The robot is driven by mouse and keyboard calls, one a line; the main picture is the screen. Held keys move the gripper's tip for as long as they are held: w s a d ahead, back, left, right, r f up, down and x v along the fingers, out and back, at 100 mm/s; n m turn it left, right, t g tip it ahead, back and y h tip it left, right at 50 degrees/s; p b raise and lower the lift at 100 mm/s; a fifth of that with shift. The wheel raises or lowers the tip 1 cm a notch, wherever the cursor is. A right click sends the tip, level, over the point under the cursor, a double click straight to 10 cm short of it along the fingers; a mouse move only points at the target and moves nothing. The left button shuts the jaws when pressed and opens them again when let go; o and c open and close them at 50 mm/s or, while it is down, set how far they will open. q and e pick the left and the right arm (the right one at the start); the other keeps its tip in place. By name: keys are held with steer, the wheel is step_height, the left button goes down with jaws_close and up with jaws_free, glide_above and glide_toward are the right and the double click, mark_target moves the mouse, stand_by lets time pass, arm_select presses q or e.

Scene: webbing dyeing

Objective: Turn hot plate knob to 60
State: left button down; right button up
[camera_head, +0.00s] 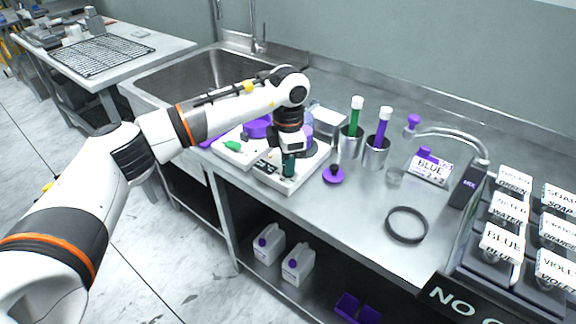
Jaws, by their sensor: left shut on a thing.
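The white hot plate (315,160) stands on the steel counter by the sink, with a dark front panel. My left gripper (289,169) points down at the front of the hot plate. It is shut on what appears to be the knob, which the fingers hide. The knob's setting and the numbers cannot be read. My right gripper is not in view.
A second white appliance (229,154) with a green part sits left of the hot plate. Labelled containers (502,243) fill the far right.

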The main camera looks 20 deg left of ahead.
arm_select(q)
steer(key=shift+w+r+m, duration=0.1)
steer(key=shift+m, duration=0.6)
steer(key=shift+b, duration=0.3)
steer(key=c, duration=1.2)
jaws_free()
step_height(320, 180, up, 12)
steer(key=b, duration=0.1)
